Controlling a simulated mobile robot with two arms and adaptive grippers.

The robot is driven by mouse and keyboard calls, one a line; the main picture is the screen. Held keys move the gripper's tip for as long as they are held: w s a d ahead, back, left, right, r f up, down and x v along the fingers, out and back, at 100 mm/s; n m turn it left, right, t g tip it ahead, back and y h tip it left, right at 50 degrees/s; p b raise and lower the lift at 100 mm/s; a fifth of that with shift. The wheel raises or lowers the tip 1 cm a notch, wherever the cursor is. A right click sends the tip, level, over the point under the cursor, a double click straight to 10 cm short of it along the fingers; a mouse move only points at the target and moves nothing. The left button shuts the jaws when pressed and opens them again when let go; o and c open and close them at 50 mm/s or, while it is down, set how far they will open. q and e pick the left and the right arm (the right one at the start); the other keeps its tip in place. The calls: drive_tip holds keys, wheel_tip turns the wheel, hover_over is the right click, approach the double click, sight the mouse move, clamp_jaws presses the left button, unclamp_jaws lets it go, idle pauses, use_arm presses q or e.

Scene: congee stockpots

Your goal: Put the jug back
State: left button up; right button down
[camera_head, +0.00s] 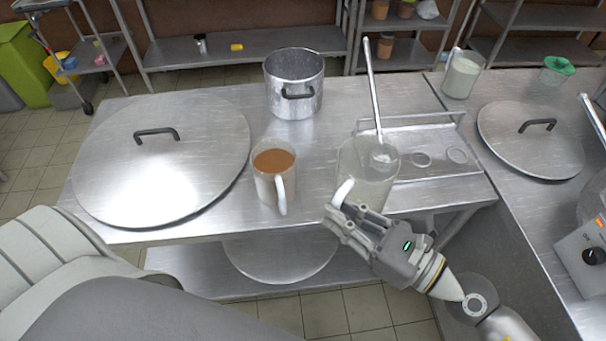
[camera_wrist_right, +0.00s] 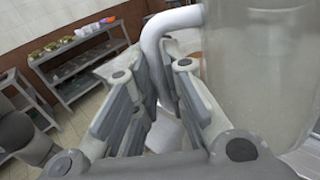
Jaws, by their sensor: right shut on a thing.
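A clear, empty-looking jug (camera_head: 358,180) with a white handle is at the front edge of the steel table, right of the middle. My right gripper (camera_head: 340,212) is shut on its handle. In the right wrist view the white handle (camera_wrist_right: 152,50) passes between the fingers (camera_wrist_right: 160,100), and the cloudy jug wall (camera_wrist_right: 262,75) fills the right side. The jug looks upright; I cannot tell whether its base touches the table. My left gripper is out of view.
A jug of brown liquid (camera_head: 266,183) stands to the left, near a large lid (camera_head: 190,180) and a steel pot (camera_head: 295,105). A ladle (camera_head: 373,95) and shallow tray (camera_head: 435,170) are behind and right. A white-filled jug (camera_head: 460,78) and another lid (camera_head: 510,150) are farther right.

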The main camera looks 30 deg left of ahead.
drive_tip(key=w+a+f+b, duration=0.1)
drive_tip(key=w+a+f, duration=0.1)
drive_tip(key=w+f, duration=0.1)
drive_tip(key=w+a+f+b, duration=0.1)
drive_tip(key=w+a+f, duration=0.2)
drive_tip(key=w+f, duration=0.1)
drive_tip(key=w+a+f+b, duration=0.1)
drive_tip(key=w+a+f, duration=0.2)
drive_tip(key=f, duration=0.3)
drive_tip(key=shift+w+a+b, duration=0.2)
drive_tip(key=shift+w+b, duration=0.15)
drive_tip(key=shift+w, duration=0.15)
drive_tip(key=shift+f, duration=0.1)
drive_tip(key=shift+f, duration=0.15)
drive_tip(key=c, duration=1.5)
unclamp_jaws()
